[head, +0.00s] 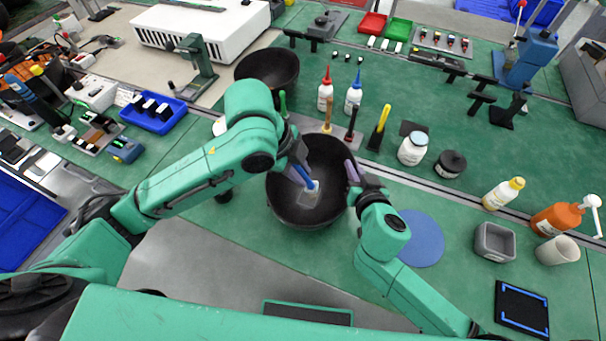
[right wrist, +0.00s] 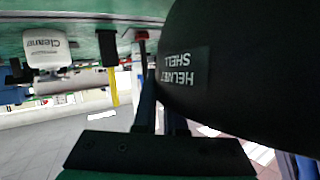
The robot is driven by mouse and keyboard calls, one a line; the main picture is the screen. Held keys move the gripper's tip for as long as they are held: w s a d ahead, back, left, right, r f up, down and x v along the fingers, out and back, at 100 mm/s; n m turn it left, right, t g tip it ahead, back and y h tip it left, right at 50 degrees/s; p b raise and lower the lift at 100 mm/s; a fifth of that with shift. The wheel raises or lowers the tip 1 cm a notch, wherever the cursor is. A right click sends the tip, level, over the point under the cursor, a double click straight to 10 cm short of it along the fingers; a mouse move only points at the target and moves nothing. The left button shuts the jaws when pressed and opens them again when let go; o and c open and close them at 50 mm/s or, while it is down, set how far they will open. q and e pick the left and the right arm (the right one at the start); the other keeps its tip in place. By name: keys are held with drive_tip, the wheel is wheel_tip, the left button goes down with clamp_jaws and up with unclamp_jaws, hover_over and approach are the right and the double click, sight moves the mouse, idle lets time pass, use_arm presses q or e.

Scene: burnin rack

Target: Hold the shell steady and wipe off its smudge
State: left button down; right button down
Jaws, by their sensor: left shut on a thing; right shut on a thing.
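The shell (head: 285,208) is a black, bowl-shaped helmet shell, open side up, on the green bench. In the right wrist view its dark outer wall (right wrist: 235,100) fills the upper right and carries the label "HELMET SHELL". My right gripper (head: 352,170) is shut on the shell's right rim. My left gripper (head: 307,182) reaches inside the shell, shut on a small pale wiping pad (head: 314,188) low in the bowl. A greyish patch (head: 307,199) shows beside the pad; I cannot tell whether it is the smudge or part of the pad.
A second black bowl (head: 267,67) stands behind. Red-capped (head: 325,92) and blue-capped (head: 353,95) bottles, upright tools and a white jar (head: 412,149) stand close behind the shell. A blue round mat (head: 421,238) lies to the right.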

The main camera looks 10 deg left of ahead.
use_arm(q)
drive_tip(key=shift+f, duration=3.45)
drive_tip(key=shift+w+d+f, duration=0.1)
drive_tip(key=shift+w+f, duration=0.05)
drive_tip(key=shift+w, duration=0.15)
drive_tip(key=shift+w+d, duration=0.2)
drive_tip(key=shift+w, duration=0.65)
drive_tip(key=shift+w+d, duration=0.2)
drive_tip(key=shift+w, duration=0.65)
drive_tip(key=shift+w+d, duration=0.2)
drive_tip(key=shift+w, duration=0.65)
drive_tip(key=shift+s+a, duration=0.2)
drive_tip(key=shift+s, duration=0.7)
drive_tip(key=shift+s+a, duration=0.25)
drive_tip(key=shift+s, duration=0.65)
drive_tip(key=shift+s+a, duration=0.2)
drive_tip(key=shift+s, duration=0.7)
drive_tip(key=shift+s+r, duration=0.2)
drive_tip(key=shift+r, duration=3.7)
